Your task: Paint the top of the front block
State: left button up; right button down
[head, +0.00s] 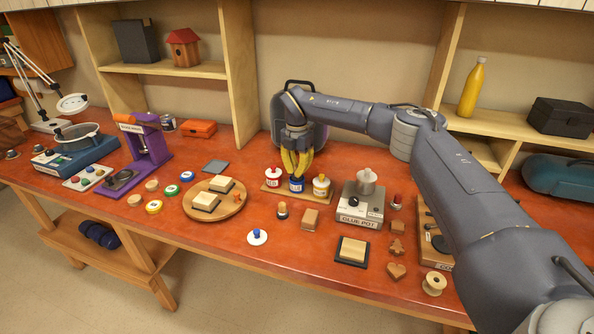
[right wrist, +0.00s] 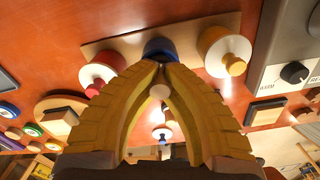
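Cream blocks on dark bases sit on a round wooden board (head: 232,208): a front one (head: 205,199) and a back one (head: 221,184). Another cream block (head: 352,249) lies on a dark base near the table's front edge. My right gripper (head: 297,172) points down over the open blue paint pot (head: 297,186), between the red pot (head: 272,180) and the yellow pot (head: 321,187). In the right wrist view its yellow fingers (right wrist: 160,68) meet around a pale round-ended handle (right wrist: 159,91), seemingly a brush; its lower end is hidden. My left gripper is out of view.
The white lid with blue knob (head: 257,237) lies on the table in front of the pots. A glue pot station (head: 360,205) stands right of them. Small wooden pieces lie farther right. A purple press (head: 148,145) stands left.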

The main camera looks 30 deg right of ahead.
aim_at(297, 166)
jog(key=shift+f, duration=0.6)
dwell(1.5)
jog(key=shift+r, duration=3.55)
jog(key=shift+n, duration=0.3)
